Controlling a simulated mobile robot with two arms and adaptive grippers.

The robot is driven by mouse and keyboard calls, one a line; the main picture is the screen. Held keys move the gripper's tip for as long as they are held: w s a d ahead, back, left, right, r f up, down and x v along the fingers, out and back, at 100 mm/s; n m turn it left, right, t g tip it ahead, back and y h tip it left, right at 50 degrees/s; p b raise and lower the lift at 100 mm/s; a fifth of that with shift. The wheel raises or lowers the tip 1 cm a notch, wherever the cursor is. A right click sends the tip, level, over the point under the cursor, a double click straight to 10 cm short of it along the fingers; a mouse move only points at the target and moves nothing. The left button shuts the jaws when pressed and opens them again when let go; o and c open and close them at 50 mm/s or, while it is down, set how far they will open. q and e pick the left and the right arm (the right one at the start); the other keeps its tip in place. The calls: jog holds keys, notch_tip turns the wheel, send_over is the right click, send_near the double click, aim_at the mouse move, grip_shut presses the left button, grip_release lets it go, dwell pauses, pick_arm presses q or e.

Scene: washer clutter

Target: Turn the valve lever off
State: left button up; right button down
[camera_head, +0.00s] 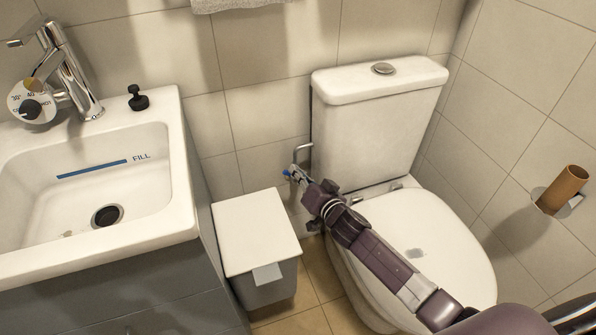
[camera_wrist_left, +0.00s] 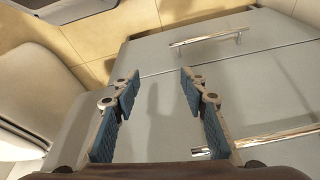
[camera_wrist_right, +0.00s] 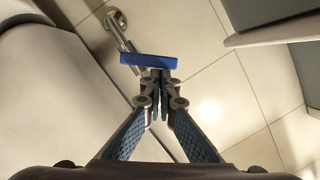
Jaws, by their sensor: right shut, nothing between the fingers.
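The valve lever is a small blue bar (camera_wrist_right: 150,60). It lies crosswise just beyond my right fingertips in the right wrist view, and I cannot tell whether they touch it. Its metal valve body (camera_wrist_right: 120,28) sits behind it on the tiled wall. In the head view, the blue lever (camera_head: 287,173) shows as a small spot left of the toilet tank. My right gripper (camera_head: 298,172) reaches there over the toilet; its fingers (camera_wrist_right: 160,80) are shut with nothing between them. My left gripper (camera_wrist_left: 160,85) is open and empty in front of a grey cabinet, outside the head view.
The toilet (camera_head: 432,225) stands under my right forearm. A white-lidded bin (camera_head: 255,228) stands just left of the valve. A sink (camera_head: 160,215) with a tap is at left. The cabinet drawers have metal handles (camera_wrist_left: 210,37). A cardboard roll (camera_head: 562,188) is on the right wall.

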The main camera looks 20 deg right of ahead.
pick_arm(q)
jog(key=shift+r+p, duration=0.3)
jog(key=shift+r, duration=0.05)
pick_arm(e)
jog(key=shift+a+n, duration=0.15)
jog(key=shift+n, duration=0.15)
pick_arm(q)
jog(key=p+x, duration=0.1)
jog(key=x, duration=0.5)
jog(key=shift+s+f+p, duration=0.35)
pick_arm(e)
jog(key=shift+s+a+f+n+h, duration=0.1)
jog(key=shift+a+f+n+h, duration=0.4)
jog(key=shift+a+f+n, duration=0.35)
pick_arm(q)
jog(key=shift+d, duration=0.1)
pick_arm(e)
jog(key=shift+a, duration=0.1)
